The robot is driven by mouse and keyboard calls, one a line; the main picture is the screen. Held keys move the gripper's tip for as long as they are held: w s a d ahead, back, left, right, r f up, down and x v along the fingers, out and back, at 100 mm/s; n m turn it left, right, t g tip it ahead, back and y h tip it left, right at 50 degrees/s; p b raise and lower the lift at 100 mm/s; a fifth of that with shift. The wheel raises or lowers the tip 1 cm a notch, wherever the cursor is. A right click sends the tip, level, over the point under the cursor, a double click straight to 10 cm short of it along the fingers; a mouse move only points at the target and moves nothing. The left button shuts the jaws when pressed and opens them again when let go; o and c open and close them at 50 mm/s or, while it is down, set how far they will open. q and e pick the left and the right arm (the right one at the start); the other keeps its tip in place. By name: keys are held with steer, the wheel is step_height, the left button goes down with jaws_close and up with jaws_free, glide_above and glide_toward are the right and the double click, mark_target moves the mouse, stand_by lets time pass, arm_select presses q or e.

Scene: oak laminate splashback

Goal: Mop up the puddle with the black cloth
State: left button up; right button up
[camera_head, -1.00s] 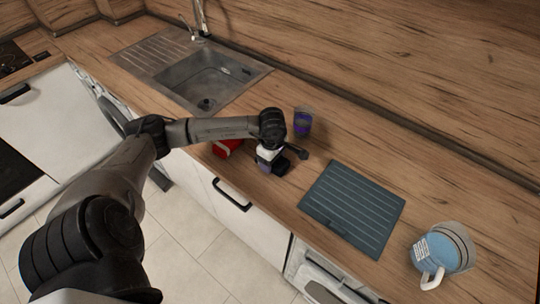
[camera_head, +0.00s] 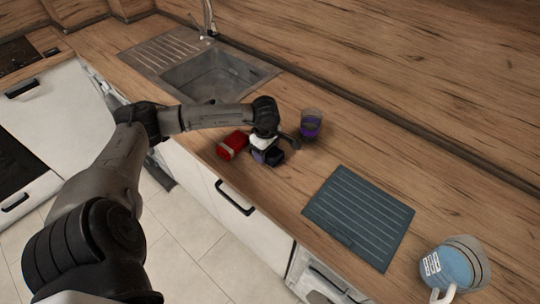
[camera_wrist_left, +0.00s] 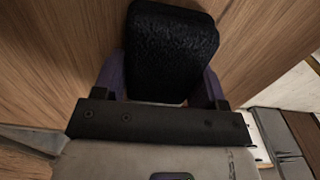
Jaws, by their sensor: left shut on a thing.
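My left gripper (camera_head: 267,155) is low over the worktop, between the red item and the purple-filled glass. It is shut on the black cloth (camera_head: 277,157), which looks like a thick, rounded dark pad. In the left wrist view the cloth (camera_wrist_left: 170,52) sits between the purple fingers, with wood grain behind it. I cannot tell whether the cloth touches the worktop. I cannot make out the puddle in either view; the arm and gripper cover part of the wood. My right gripper is not in view.
A red item (camera_head: 232,145) lies just left of the gripper. A glass with purple contents (camera_head: 311,125) stands to its right, close by. The sink (camera_head: 205,77) is behind left.

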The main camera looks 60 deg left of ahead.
arm_select(q)
step_height(320, 180, up, 6)
steer(key=p, duration=0.3)
steer(key=shift+r, duration=0.1)
steer(key=shift+r+p, duration=0.75)
steer(key=shift+r, duration=0.15)
